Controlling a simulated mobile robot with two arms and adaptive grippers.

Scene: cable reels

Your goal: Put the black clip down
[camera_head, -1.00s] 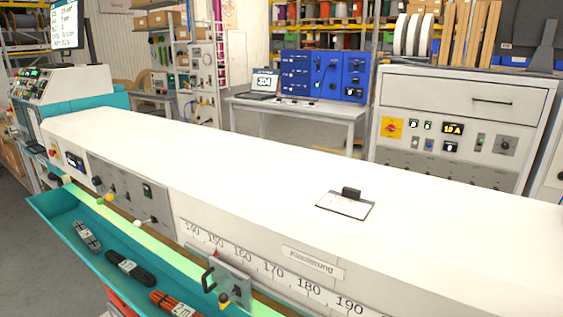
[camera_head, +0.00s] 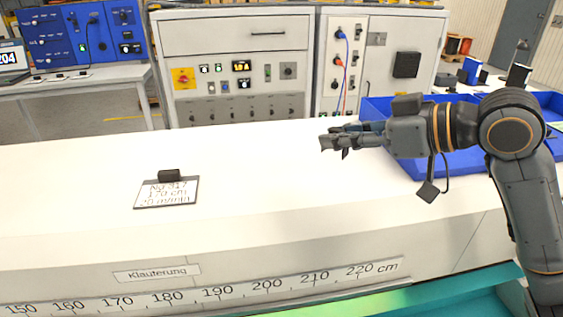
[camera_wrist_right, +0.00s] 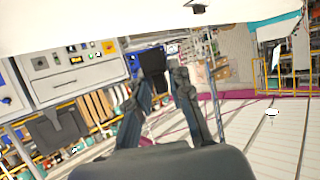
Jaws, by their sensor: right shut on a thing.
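My right gripper (camera_head: 338,142) comes in from the right and is above the white table top (camera_head: 260,200). It is shut on the black clip, a small dark block (camera_wrist_right: 153,62) between the fingertips in the right wrist view. In the head view the fingers largely hide it. Another black block (camera_head: 169,175) sits at the top edge of a card with printed text (camera_head: 166,192), which lies on the table left of the gripper. My left gripper is not in view.
A blue tray (camera_head: 410,168) stands on the table beneath and behind my right arm. A scale strip (camera_head: 220,291) and a label (camera_head: 157,272) run along the front. The table between card and gripper is clear. Grey control cabinets (camera_head: 240,110) stand behind.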

